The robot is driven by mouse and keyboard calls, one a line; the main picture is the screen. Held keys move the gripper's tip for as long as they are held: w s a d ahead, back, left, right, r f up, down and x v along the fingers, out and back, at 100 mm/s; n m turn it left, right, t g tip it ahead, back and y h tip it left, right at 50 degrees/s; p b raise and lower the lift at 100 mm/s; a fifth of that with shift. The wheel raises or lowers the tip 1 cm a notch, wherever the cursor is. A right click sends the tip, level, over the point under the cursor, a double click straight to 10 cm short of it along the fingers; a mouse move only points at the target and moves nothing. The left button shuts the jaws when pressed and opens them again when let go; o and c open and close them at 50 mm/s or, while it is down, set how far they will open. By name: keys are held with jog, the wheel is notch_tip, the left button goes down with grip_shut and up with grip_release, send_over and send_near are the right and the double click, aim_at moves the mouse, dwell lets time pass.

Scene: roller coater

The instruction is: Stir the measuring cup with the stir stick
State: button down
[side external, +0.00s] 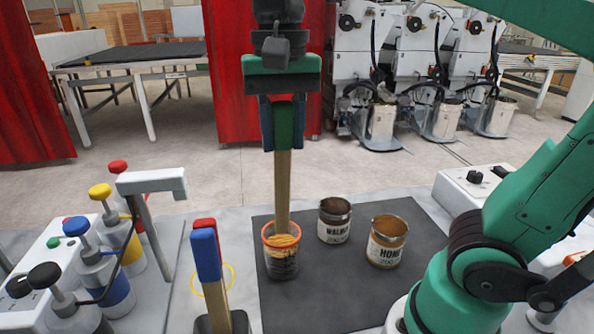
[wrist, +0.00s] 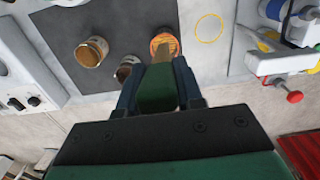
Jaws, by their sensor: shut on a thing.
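My gripper (side external: 284,128) is shut on the green handle of a wooden stir stick (side external: 282,190), which hangs nearly upright below it. The stick's lower end is inside the measuring cup (side external: 282,262), a clear cup with an orange rim and dark markings, and its tip is hidden in the orange-brown contents. In the wrist view the stick (wrist: 164,69) runs from my gripper (wrist: 158,90) to the cup's orange rim (wrist: 156,40). The cup stands upright at the left edge of the dark mat (side external: 340,290).
Two open tins, one marked WALNUT (side external: 334,228) and one marked HONEY (side external: 387,250), stand right of the cup. Red and blue handled sticks (side external: 206,255) stand in a holder at the front left. Pump bottles (side external: 105,270) are further left. A yellow ring (side external: 228,285) marks the table.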

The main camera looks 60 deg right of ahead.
aim_at(283, 178)
jog(key=shift+w+d+f, duration=0.2)
jog(key=shift+f, duration=1.3)
jog(key=shift+w+d+f, duration=0.2)
jog(key=shift+f, duration=1.35)
jog(key=shift+w+d+f, duration=0.2)
jog(key=shift+f, duration=1.3)
